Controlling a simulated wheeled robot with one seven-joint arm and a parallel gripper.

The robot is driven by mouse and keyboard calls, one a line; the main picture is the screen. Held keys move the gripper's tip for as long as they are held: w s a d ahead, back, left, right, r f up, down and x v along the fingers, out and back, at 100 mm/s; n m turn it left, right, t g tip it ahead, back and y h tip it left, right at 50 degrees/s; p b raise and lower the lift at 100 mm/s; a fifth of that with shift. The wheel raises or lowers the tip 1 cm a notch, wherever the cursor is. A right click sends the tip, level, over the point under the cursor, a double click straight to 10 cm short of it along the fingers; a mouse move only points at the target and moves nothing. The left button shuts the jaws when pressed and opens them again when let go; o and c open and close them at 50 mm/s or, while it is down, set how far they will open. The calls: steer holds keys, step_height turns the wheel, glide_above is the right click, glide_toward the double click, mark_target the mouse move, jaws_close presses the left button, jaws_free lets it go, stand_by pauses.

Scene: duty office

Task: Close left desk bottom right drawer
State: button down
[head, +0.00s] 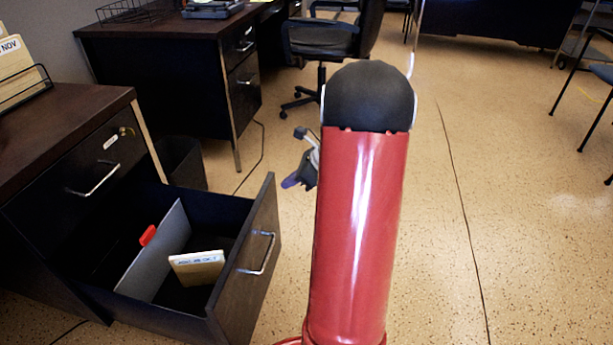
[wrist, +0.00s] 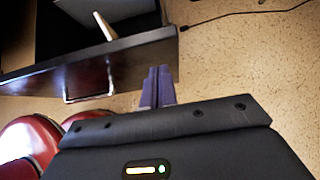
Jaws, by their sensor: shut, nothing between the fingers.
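The near desk (head: 70,130) at the left has its bottom drawer (head: 245,290) pulled far out. The drawer's dark front with a silver handle (head: 260,252) faces right. In the wrist view the drawer front (wrist: 110,62) and its handle (wrist: 88,98) show at the upper left. My gripper (head: 291,182) is partly hidden behind my red arm, right of the drawer front's far end. Its purple fingers (wrist: 157,88) are together and empty, and in the wrist view they overlap the drawer front's right end. I cannot tell whether they touch it.
The drawer holds a grey divider (head: 160,250), a red tab and a cream card file (head: 197,266). The upper drawer (head: 80,180) is shut. A dark bin (head: 183,160), a second desk (head: 160,70) and an office chair (head: 325,45) stand behind.

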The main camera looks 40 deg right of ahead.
steer(key=shift+w+a, duration=0.65)
steer(key=shift+w, duration=0.2)
